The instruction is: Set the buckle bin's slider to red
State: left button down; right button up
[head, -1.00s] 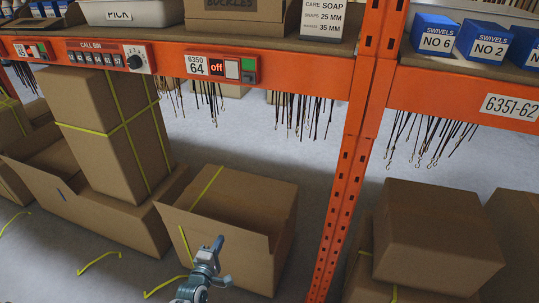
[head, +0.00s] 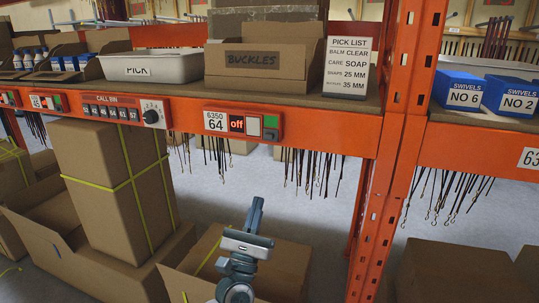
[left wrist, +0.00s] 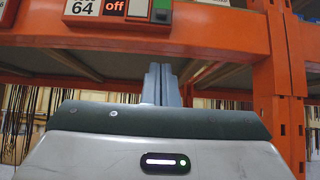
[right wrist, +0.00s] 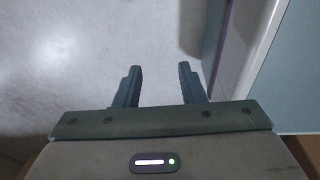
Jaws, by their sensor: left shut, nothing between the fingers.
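The cardboard buckle bin (head: 262,66), marked BUCKLES, stands on the orange rack's shelf. On the shelf beam below it is a red control unit (head: 243,123) labelled 6350 64. Its display reads "off", with a white square and a green-and-dark part (head: 270,127) at its right end. The unit shows cropped at the top of the left wrist view (left wrist: 130,12). My left gripper (head: 257,203) is shut and empty, pointing up, below the unit and apart from it. Its closed fingers show in the left wrist view (left wrist: 160,80). My right gripper (right wrist: 157,85) is open and empty over the floor.
A "CALL BIN" panel with a dial (head: 125,109) sits left on the same beam. Dark cords with hooks (head: 315,170) hang beneath the shelf. An orange upright (head: 385,200) stands to the right. Cardboard boxes (head: 108,180) stand below left, with an open box under my left gripper.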

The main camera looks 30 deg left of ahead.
aim_at(270, 139)
pick_arm(q)
jog(key=shift+h, duration=0.3)
pick_arm(e)
jog(key=shift+d, duration=0.1)
